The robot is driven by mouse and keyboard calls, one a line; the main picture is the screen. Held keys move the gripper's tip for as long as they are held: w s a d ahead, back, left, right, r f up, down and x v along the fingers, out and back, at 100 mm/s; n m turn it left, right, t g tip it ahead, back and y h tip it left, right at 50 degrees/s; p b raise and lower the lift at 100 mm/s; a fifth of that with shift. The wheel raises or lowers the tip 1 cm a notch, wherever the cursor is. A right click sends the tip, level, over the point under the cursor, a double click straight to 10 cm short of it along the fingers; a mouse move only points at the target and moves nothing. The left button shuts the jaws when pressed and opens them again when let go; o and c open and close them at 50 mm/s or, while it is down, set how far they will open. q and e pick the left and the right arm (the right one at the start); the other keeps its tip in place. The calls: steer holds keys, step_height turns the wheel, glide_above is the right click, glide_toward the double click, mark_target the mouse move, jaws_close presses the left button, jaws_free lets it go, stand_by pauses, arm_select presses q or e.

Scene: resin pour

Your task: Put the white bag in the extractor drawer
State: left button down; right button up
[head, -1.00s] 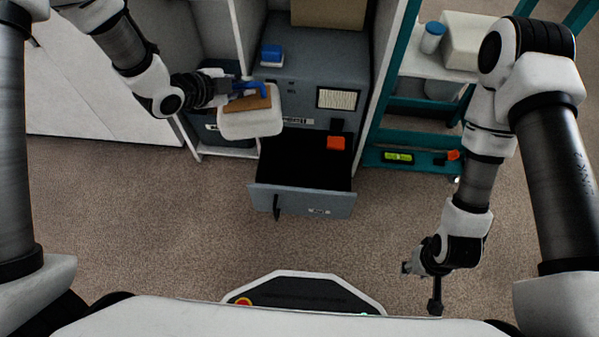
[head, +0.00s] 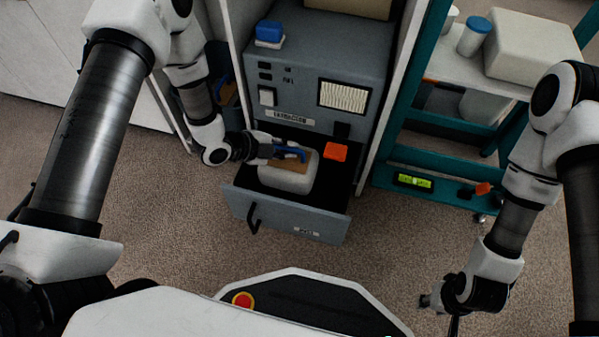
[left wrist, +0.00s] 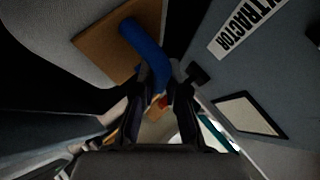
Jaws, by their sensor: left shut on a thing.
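The extractor (head: 322,62) is a grey cabinet, labelled on its front, with its lower drawer (head: 285,215) pulled open. The white bag (head: 287,178), with a brown patch and a blue handle on top, is in or just over the open drawer, towards its left side. I cannot tell whether it rests on the drawer floor. My left gripper (head: 276,151) is shut on the bag's blue handle, which also shows in the left wrist view (left wrist: 146,52). My right gripper (head: 440,304) is low at the right, away from the drawer; its fingers are too small to read.
An orange block (head: 335,152) is at the drawer's back right. A blue-topped box (head: 270,33) stands on the extractor. A teal cart (head: 420,187) with a blue-lidded jar (head: 474,36) and a white box (head: 530,45) stands right. The floor in front is clear.

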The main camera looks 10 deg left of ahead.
mark_target(288, 163)
arm_select(q)
step_height(288, 163, down, 7)
steer(key=b, duration=0.3)
steer(key=shift+r, duration=0.2)
steer(key=shift+f, duration=0.15)
steer(key=c, duration=1.2)
jaws_free()
